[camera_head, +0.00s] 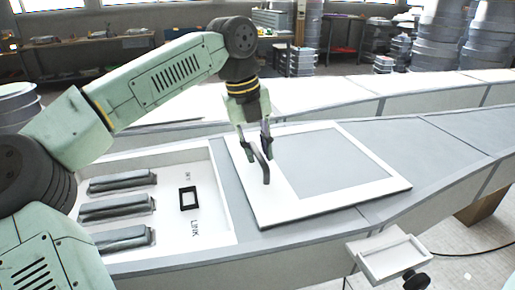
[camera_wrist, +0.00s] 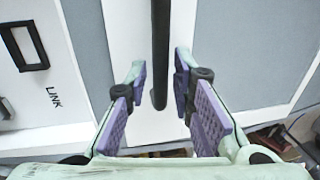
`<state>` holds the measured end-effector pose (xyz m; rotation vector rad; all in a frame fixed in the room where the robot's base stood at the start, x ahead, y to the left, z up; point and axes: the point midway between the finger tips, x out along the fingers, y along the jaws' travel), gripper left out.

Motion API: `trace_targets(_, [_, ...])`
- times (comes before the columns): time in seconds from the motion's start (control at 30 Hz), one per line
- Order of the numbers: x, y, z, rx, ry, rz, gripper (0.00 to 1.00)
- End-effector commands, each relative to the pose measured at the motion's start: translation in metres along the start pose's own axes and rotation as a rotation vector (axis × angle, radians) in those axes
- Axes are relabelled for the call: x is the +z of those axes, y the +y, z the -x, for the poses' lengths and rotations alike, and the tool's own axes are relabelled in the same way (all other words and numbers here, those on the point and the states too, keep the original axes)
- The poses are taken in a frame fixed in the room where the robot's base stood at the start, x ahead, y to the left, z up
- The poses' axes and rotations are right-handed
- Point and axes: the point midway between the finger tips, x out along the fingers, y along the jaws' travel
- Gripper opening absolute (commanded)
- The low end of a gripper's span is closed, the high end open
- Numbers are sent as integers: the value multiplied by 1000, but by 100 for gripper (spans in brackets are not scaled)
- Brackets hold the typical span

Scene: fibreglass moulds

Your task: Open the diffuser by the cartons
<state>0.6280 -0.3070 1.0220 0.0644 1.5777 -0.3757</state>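A flat panel with a white frame and grey centre (camera_head: 345,160) lies on the mould, to the right of an open white recess (camera_head: 215,225). I take it for the diffuser. A dark bar handle (camera_head: 265,172) stands on the panel's left white strip; it also shows in the wrist view (camera_wrist: 160,60). My gripper (camera_head: 254,138) is over this handle. In the wrist view its purple-padded fingers (camera_wrist: 158,88) are open on either side of the bar, with gaps visible on both sides. No cartons can be clearly made out.
The recess holds several dark bars (camera_head: 120,209), a black square frame (camera_head: 188,198) and "LINK" lettering. A small white tray with a black knob (camera_head: 390,257) juts out at the front right. Long grey moulds (camera_head: 440,125) extend to the right.

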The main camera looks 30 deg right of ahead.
Motion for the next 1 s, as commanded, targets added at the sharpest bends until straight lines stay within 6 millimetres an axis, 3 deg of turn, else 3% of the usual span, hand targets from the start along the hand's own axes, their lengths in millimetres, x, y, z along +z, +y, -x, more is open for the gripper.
trace_targets(0.13, [0, 0, -1, 1, 2, -1, 33])
trace_targets(0.47, [-1, 0, 3, 2, 3, -1, 33])
trace_targets(0.57, [0, 0, 14, 1, 2, 0, 33])
trace_targets(1.0, [0, 0, 100, 0, 1, 0, 33])
